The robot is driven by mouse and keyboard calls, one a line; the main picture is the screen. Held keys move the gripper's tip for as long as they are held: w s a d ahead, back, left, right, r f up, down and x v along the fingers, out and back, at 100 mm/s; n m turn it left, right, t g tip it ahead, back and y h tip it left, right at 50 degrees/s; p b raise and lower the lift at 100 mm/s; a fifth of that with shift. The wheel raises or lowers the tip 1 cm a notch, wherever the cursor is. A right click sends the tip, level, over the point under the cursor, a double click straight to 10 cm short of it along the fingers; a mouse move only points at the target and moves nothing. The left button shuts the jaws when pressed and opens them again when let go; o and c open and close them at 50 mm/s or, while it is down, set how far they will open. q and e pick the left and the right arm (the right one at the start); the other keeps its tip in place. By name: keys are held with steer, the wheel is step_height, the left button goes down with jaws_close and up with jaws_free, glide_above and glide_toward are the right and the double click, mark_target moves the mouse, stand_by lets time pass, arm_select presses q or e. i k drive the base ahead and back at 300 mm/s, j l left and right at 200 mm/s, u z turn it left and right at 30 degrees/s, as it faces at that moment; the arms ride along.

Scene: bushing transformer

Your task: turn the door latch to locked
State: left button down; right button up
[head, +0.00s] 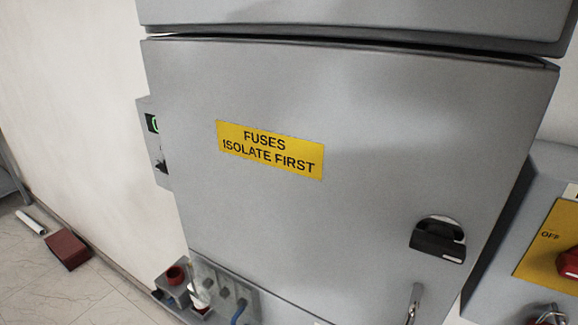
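A grey cabinet door (290,220) fills most of the head view and looks closed. It carries a yellow label (270,150) reading "FUSES ISOLATE FIRST". The black door latch (438,240) sits near the door's right edge, its handle lying roughly level with a small pale mark at its right end. I cannot tell from its pose whether it stands at locked. A metal handle (413,303) shows below it, cut off by the bottom edge. Neither of my grippers is in the picture.
To the right stands a grey box with a yellow "OFF" plate (550,245) and a red switch (569,262). A red-brown block (67,249) lies on the floor at the left.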

mark_target(437, 240)
steer(key=j+z, duration=0.1)
steer(key=j, duration=0.25)
steer(key=k+j+z, duration=0.15)
steer(key=j, duration=0.25)
steer(key=j+z, duration=0.1)
steer(key=j, duration=0.25)
steer(key=k+j+z, duration=0.1)
steer(key=j, duration=0.25)
